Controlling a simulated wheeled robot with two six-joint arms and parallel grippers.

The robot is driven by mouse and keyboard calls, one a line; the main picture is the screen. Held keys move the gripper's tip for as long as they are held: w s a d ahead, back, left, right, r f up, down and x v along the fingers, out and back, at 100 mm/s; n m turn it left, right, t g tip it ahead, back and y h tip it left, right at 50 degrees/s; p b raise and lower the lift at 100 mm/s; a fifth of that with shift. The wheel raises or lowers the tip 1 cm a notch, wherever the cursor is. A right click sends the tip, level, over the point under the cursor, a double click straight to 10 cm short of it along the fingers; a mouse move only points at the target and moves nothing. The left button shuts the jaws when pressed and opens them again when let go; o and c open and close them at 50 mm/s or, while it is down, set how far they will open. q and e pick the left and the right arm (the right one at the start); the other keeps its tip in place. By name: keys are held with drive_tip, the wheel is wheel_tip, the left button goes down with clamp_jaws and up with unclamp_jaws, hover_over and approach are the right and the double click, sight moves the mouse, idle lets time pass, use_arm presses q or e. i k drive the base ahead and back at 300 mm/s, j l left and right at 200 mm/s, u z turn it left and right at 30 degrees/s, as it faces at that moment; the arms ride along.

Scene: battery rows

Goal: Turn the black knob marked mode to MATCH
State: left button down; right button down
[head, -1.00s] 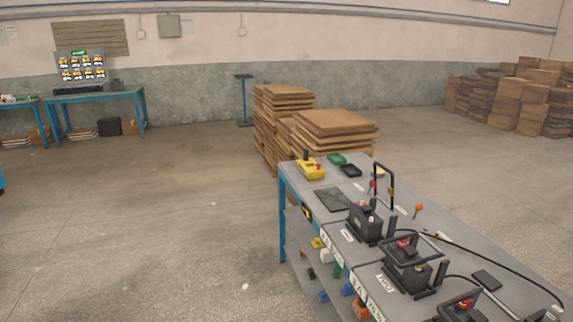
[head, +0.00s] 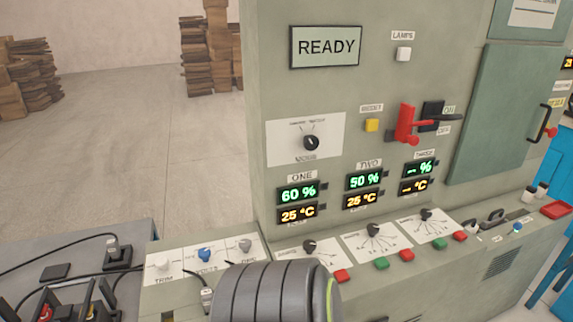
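The black mode knob (head: 311,142) sits on a white plate on the grey-green cabinet front (head: 390,60), in the head view. Two position labels stand above it on an arc, too small to read surely; which one the knob points to cannot be told. A dark ribbed cylinder with a yellow-green ring, likely a part of my own arm, fills the bottom centre, below and apart from the knob. Neither gripper's fingers show in the head view.
A display (head: 325,47) reads READY. Right of the knob are a yellow button (head: 371,125) and a red lever (head: 406,124). Below are lit readouts and a sloped desk with small knobs and red and green buttons. Open floor (head: 110,150) lies left.

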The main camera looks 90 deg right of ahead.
sight(310, 142)
drive_tip(key=z, duration=3.25)
